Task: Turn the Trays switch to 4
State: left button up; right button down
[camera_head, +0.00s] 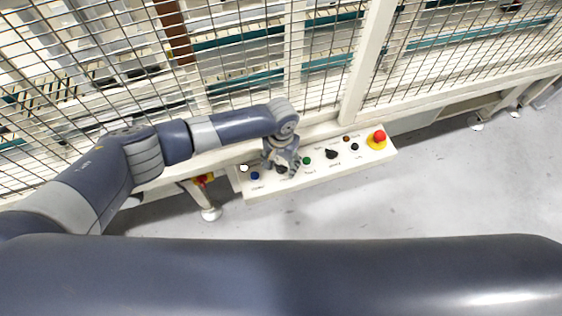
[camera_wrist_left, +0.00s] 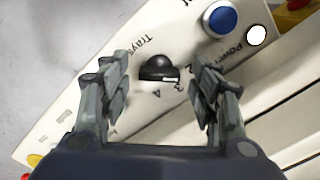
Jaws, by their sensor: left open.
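The Trays switch (camera_wrist_left: 158,68) is a black rotary knob on a white control panel (camera_head: 217,190). My left gripper (camera_wrist_left: 160,95) is open, with one finger on each side of the knob and visible gaps between fingers and knob. In the head view the left gripper (camera_head: 284,166) is over the left part of the panel and mostly hides the knob. The knob's exact setting is hard to tell. My right gripper is not in view.
A blue button (camera_wrist_left: 219,20) and a white round light (camera_wrist_left: 257,35) sit beside the switch. Along the panel are a green button (camera_head: 306,161), another black knob (camera_head: 331,154) and a red emergency button (camera_head: 379,136). A wire-mesh fence (camera_head: 330,60) stands behind. Grey floor is clear in front.

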pick_arm(q)
jog(key=c, duration=1.1)
jog(key=shift+o, duration=0.3)
jog(key=shift+m, duration=0.3)
jog(key=m, duration=0.9)
jog(key=shift+p, duration=0.35)
jog(key=m, duration=0.4)
jog(key=shift+m, duration=2.1)
